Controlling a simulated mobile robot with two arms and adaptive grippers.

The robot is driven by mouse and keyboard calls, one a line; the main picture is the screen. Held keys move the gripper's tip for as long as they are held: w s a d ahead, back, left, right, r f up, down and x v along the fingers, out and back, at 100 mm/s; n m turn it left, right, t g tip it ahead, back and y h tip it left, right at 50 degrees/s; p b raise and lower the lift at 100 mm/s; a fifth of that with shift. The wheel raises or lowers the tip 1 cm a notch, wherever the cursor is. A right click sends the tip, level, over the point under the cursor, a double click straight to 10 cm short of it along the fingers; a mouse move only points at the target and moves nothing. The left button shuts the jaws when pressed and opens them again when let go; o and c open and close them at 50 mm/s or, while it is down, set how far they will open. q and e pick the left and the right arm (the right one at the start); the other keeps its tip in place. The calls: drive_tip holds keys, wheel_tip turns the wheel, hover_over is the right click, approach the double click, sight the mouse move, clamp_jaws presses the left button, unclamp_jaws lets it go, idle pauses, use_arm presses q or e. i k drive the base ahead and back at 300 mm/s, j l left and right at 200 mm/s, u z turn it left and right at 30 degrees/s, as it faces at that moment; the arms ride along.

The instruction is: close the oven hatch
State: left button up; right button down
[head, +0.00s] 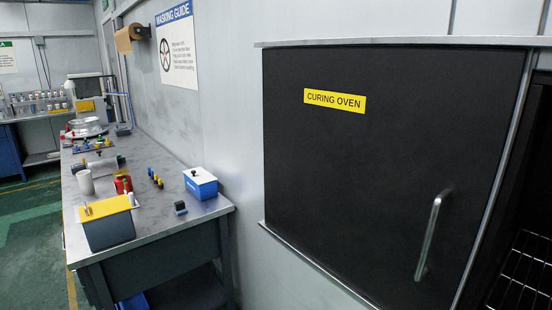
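The oven hatch (375,190) is a large black sliding-type panel with a yellow "CURING OVEN" label (335,101), filling the right half of the head view. A silver vertical bar handle (431,235) is near its lower right side. Light metal rails (420,42) run along its top and bottom edges. To the right of the hatch, a dark oven opening (527,210) shows, with a wire rack (524,270) inside. How far the opening extends is cut off by the frame. Neither of my grippers shows in this view.
A metal workbench (165,225) stands left of the hatch, bearing a blue-and-white box (200,183), a yellow-topped dark box (107,222), a red can (123,184) and several small coloured parts. The green floor (30,215) at the left is clear.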

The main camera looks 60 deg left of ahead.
sight(382, 163)
drive_tip(key=u, duration=1.4)
